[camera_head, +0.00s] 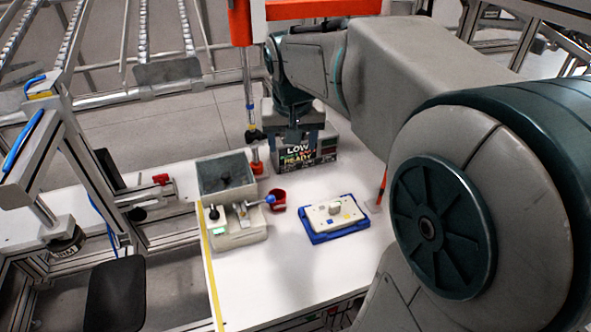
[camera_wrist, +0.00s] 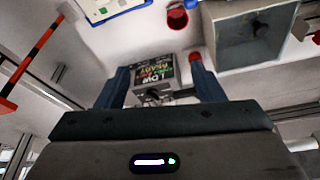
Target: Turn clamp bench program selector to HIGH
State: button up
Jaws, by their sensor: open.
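A dark box (camera_head: 325,150) with a display reading LOW and READY stands at the back of the white table; it also shows in the wrist view (camera_wrist: 153,66). My gripper (camera_head: 297,132) is at this box and hides part of it in the head view. In the wrist view my gripper (camera_wrist: 161,84) is open, its two dark blue fingers on either side of the box's display side. A small dark part lies between the fingers, but I cannot make out its shape, its pointer or whether a finger touches it.
A white panel with a pale knob (camera_head: 335,209) sits on a blue tray (camera_head: 322,238). A red post (camera_head: 257,160) stands close left of the box.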

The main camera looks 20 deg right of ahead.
jog(key=s+a+f+n, duration=0.1)
jog(key=s+a+f, duration=0.1)
jog(key=s, duration=0.5)
jog(key=shift+s+f+p, duration=0.2)
jog(key=shift+p, duration=0.25)
